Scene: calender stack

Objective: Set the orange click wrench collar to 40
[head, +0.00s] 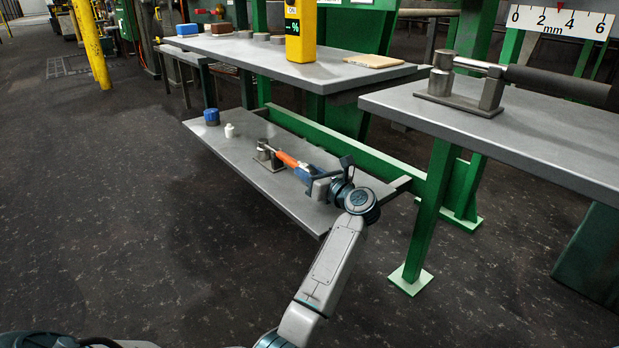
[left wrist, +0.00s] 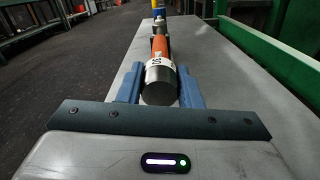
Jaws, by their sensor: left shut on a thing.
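The orange click wrench (head: 287,159) lies level in a small metal stand (head: 268,156) on the low grey bench. In the left wrist view the orange wrench (left wrist: 160,48) points away from me, with a grey metal end (left wrist: 160,84) nearest. A white collar band (left wrist: 158,64) with dark printed figures sits between the two; the figures are too small to read surely. My left gripper (head: 304,170) has its blue fingers on either side of the wrench's near end, shut on it. It also shows in the left wrist view (left wrist: 160,88). My right gripper is not in view.
The low bench (head: 220,143) also bears a blue cap-like thing (head: 211,116) and a small white bottle (head: 229,130). A higher bench (head: 520,130) at right holds a large dark-handled wrench (head: 545,80). Green posts (head: 425,210) stand close to my arm's right.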

